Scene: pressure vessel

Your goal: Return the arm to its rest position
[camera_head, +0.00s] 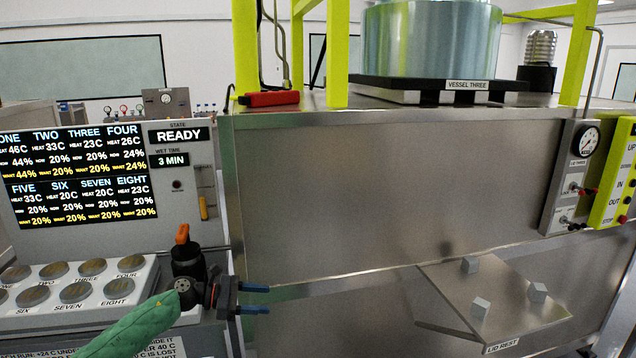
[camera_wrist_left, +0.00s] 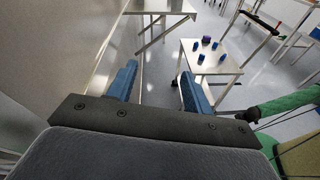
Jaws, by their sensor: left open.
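My left arm (camera_head: 130,325), in a green sleeve, comes in from the lower left of the head view. My left gripper (camera_head: 256,299) has blue fingertips and points right, in front of the steel cabinet and beside the control panel. In the left wrist view its two blue fingers (camera_wrist_left: 157,88) stand apart with nothing between them. My right gripper shows in neither view.
The control panel (camera_head: 85,230) with a READY display and round buttons stands close at left. The steel cabinet (camera_head: 390,190) carries Vessel Three (camera_head: 430,40). The lid rest (camera_head: 500,318) juts out at lower right. A small table (camera_wrist_left: 205,58) stands beyond the fingers.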

